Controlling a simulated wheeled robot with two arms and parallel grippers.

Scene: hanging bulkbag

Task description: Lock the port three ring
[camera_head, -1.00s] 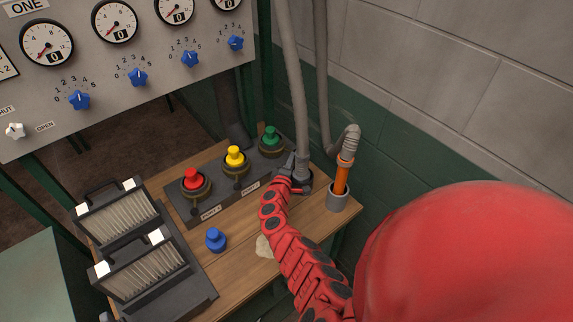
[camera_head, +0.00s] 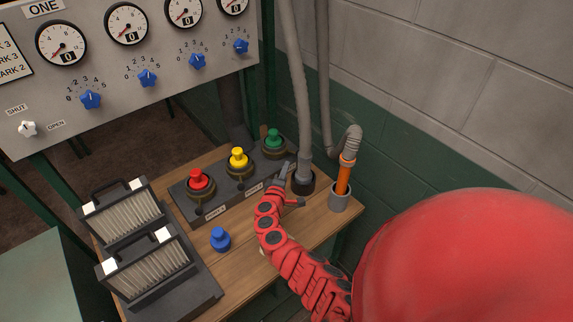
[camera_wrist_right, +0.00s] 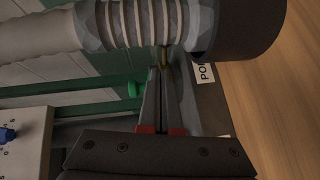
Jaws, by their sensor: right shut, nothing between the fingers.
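The green plug (camera_head: 273,138) sits at the far right end of the dark port block (camera_head: 207,211), with a dark ring (camera_head: 274,152) around its base. My right gripper (camera_head: 287,184) is at the right end of the block, in front of the green plug and left of the grey hose. In the right wrist view its fingers (camera_wrist_right: 161,98) are together with nothing between them, close to a small brass piece (camera_wrist_right: 164,57). Whether they touch it I cannot tell. My left gripper is out of view.
A grey hose (camera_head: 303,135) with a dark cuff (camera_head: 302,182) stands close right of the gripper. Red (camera_head: 197,180) and yellow (camera_head: 238,158) plugs sit leftward on the block. A blue plug (camera_head: 220,240) and filter panels (camera_head: 148,265) are nearer. An orange-ended hose (camera_head: 344,178) stands right.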

